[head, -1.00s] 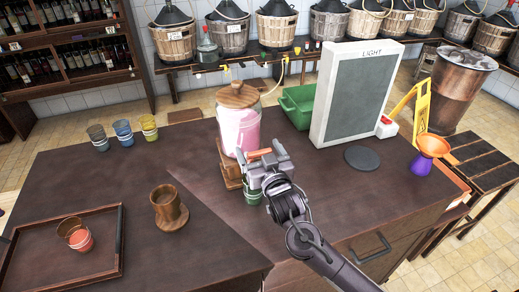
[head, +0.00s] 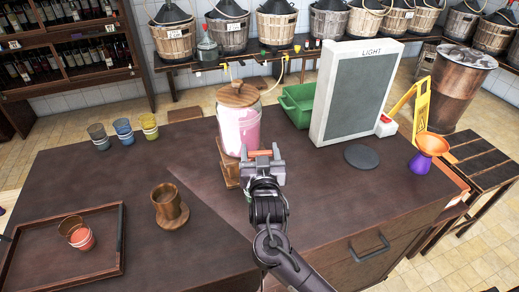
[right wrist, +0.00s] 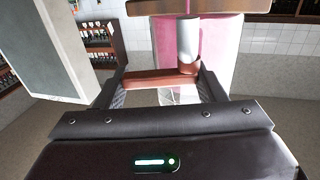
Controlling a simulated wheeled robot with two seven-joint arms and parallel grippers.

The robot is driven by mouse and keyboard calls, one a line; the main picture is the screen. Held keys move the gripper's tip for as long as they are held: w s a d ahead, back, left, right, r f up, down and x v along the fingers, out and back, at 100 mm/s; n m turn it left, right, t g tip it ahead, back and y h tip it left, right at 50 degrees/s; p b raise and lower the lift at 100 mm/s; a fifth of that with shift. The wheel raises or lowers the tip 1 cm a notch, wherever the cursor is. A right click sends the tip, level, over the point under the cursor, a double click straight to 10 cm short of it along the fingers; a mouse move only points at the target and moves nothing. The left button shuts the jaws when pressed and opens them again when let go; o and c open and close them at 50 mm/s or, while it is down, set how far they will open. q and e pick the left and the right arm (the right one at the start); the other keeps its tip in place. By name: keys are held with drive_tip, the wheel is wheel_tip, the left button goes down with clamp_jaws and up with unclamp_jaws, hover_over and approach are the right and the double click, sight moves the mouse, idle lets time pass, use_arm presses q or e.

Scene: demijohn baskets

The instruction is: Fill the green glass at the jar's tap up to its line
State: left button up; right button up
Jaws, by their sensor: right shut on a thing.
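The glass jar (head: 239,128) with a wooden lid and pink liquid stands on a wooden stand (head: 229,171) near the table's middle. My right gripper (head: 263,158) is at the jar's front, at the tap. It is shut on the tap's orange-brown lever (right wrist: 158,78), which spans between the fingers in the right wrist view. The grey tap body (right wrist: 187,40) rises just behind the lever. The green glass is hidden behind my gripper and arm in the head view, so its fill level cannot be seen. A pale, clear patch below the lever is unclear. My left gripper is not in view.
A tray (head: 66,275) with small cups is at front left. Several coloured cups (head: 122,131) stand at back left. A light panel (head: 352,95), green crate (head: 297,105) and dark disc (head: 361,156) are to the right.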

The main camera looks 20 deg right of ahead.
drive_tip(key=shift+s+m+h, duration=0.1)
drive_tip(key=shift+m+h, duration=0.4)
drive_tip(key=shift+h, duration=0.2)
drive_tip(key=o, duration=1)
drive_tip(key=b+v, duration=0.2)
drive_tip(key=v, duration=0.5)
drive_tip(key=shift+s+a+r, duration=0.15)
drive_tip(key=shift+s+a, duration=0.05)
drive_tip(key=shift+s, duration=0.15)
